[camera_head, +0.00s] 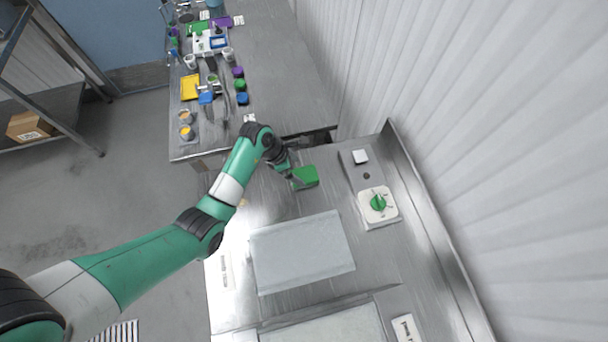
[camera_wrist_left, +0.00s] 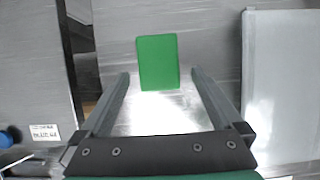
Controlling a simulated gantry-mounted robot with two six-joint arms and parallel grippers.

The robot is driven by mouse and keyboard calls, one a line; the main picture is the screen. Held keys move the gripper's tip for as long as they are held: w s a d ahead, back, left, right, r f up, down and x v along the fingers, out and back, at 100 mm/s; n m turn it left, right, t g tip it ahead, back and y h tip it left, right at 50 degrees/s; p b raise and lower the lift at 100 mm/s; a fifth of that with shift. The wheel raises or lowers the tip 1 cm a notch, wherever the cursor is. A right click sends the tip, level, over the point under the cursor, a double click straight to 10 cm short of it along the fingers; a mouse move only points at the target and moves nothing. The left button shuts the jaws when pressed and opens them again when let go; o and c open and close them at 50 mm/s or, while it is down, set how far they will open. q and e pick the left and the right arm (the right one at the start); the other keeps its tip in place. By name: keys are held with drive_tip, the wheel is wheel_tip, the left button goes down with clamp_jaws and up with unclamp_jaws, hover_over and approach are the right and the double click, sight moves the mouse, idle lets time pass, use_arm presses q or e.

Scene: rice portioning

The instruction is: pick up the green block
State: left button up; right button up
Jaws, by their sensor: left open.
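The green block (camera_head: 306,177) lies on the metal counter near its far edge. In the left wrist view the green block (camera_wrist_left: 158,62) is upper middle, ahead of and between the two finger lines. My left gripper (camera_head: 289,176) is close beside the block in the head view; part of it is hidden behind the wrist. In the left wrist view my left gripper (camera_wrist_left: 160,78) has its fingers wide apart with nothing held. I cannot tell whether a finger touches the block. My right gripper is in neither view.
A pale flat panel (camera_head: 302,252) lies on the counter nearer me. A white control box with a green knob (camera_head: 378,203) stands right of the block, near the wall. A gap (camera_head: 312,138) separates this counter from a cluttered table (camera_head: 285,75) beyond.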

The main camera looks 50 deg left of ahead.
sight(303, 175)
use_arm(q)
drive_tip(key=b+x, duration=0.2)
drive_tip(key=x, duration=0.2)
drive_tip(key=shift+f, duration=0.2)
drive_tip(key=shift+w+f, duration=0.15)
drive_tip(key=shift+f, duration=0.2)
drive_tip(key=shift+f, duration=0.2)
drive_tip(key=shift+c, duration=0.3)
drive_tip(key=c, duration=1.1)
drive_tip(key=shift+c, duration=0.2)
